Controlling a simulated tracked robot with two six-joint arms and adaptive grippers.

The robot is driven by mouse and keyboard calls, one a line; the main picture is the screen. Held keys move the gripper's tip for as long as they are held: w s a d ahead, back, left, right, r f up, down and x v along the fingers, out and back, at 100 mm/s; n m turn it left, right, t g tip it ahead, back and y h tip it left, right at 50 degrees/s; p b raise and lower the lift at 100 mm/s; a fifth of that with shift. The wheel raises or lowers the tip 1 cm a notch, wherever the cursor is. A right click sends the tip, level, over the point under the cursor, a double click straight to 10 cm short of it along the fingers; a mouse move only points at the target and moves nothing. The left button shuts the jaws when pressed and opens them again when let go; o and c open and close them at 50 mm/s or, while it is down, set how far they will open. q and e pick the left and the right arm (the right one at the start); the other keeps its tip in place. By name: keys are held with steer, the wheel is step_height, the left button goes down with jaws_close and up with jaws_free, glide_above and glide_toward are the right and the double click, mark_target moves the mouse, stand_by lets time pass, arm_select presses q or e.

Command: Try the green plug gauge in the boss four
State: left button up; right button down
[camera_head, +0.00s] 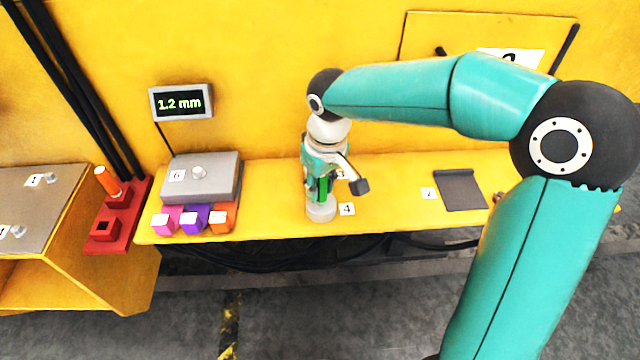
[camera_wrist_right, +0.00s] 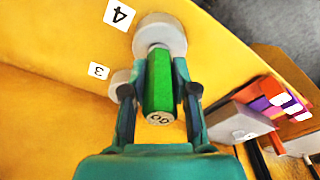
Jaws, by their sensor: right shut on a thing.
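The green plug gauge (camera_head: 322,189) is held upright in my right gripper (camera_head: 325,178), directly above boss four. In the right wrist view the green gauge (camera_wrist_right: 158,90), marked 00 on its near end, sits between the two fingers of my right gripper (camera_wrist_right: 160,88). Boss four (camera_head: 320,210) is a pale round casting beside the label 4, and it also shows in the right wrist view (camera_wrist_right: 160,33). The gauge's grey far end meets the boss's face; I cannot tell how far it is inside. My left gripper is out of view.
Boss three (camera_wrist_right: 121,80) stands close behind. A red stand (camera_head: 118,215) with an orange gauge (camera_head: 107,181), a grey block (camera_head: 200,176), coloured blocks (camera_head: 193,218) and a 1.2 mm display (camera_head: 181,102) are left. A dark plate (camera_head: 460,190) lies right; yellow shelf between is clear.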

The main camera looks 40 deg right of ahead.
steer(key=shift+f, duration=0.35)
stand_by(0.8)
steer(key=c, duration=0.8)
jaws_free()
steer(key=shift+r, duration=0.1)
steer(key=r, duration=0.3)
steer(key=s+r, duration=0.1)
steer(key=r, duration=0.7)
steer(key=shift+s, duration=0.15)
steer(key=shift+r, duration=0.4)
step_height(320, 180, up, 12)
steer(key=p, duration=1.1)
steer(key=shift+f, duration=0.1)
